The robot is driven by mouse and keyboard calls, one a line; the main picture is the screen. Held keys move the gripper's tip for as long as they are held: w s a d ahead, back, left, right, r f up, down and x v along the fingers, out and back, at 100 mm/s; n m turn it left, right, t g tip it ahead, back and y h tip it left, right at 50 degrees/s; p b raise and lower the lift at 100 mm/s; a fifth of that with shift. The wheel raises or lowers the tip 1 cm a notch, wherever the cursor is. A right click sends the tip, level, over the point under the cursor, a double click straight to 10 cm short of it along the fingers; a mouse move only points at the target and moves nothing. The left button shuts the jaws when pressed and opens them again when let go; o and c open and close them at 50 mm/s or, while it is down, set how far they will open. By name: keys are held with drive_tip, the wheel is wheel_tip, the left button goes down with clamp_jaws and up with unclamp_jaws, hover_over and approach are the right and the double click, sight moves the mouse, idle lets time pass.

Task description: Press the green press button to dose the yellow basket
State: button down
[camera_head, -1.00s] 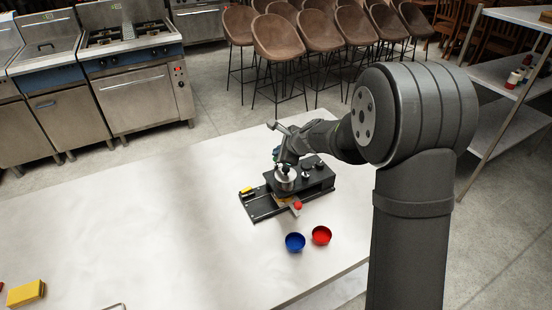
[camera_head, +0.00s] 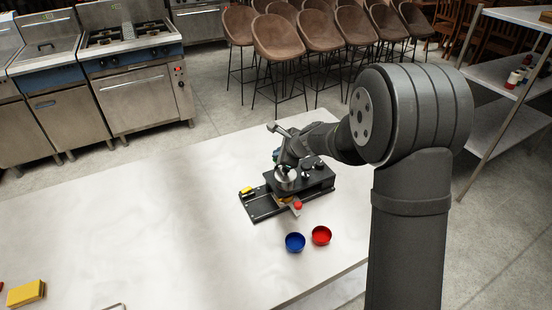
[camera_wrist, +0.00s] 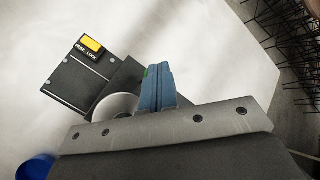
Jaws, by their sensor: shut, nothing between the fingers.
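A black dosing machine (camera_head: 312,181) stands on the pale table, with a silver round part on top and a flat base reaching forward-left. My gripper (camera_head: 278,158) is shut and empty, low over the machine's left end. In the wrist view its blue fingers (camera_wrist: 156,72) are closed together above the machine. A sliver of green (camera_wrist: 146,72), perhaps the press button, shows at the fingertips' left edge; the fingers hide the rest, and I cannot tell whether they touch it. A small patch of yellow, perhaps the basket (camera_head: 286,200), shows under the machine's front, mostly hidden.
A yellow switch marked FREE and LOCK (camera_wrist: 92,44) sits on the base's end. A red knob (camera_head: 298,205) is at the machine's front. A blue bowl (camera_head: 295,242) and a red bowl (camera_head: 321,235) stand before it. A yellow sponge-like block (camera_head: 26,293) lies far left. The table's left is mostly clear.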

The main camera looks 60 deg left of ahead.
drive_tip(key=shift+f, duration=0.35)
drive_tip(key=shift+r, duration=0.15)
idle(0.3)
drive_tip(key=shift+r, duration=0.95)
drive_tip(key=shift+r, duration=2.5)
wheel_tip(320, 180, up, 4)
drive_tip(key=shift+f, duration=0.1)
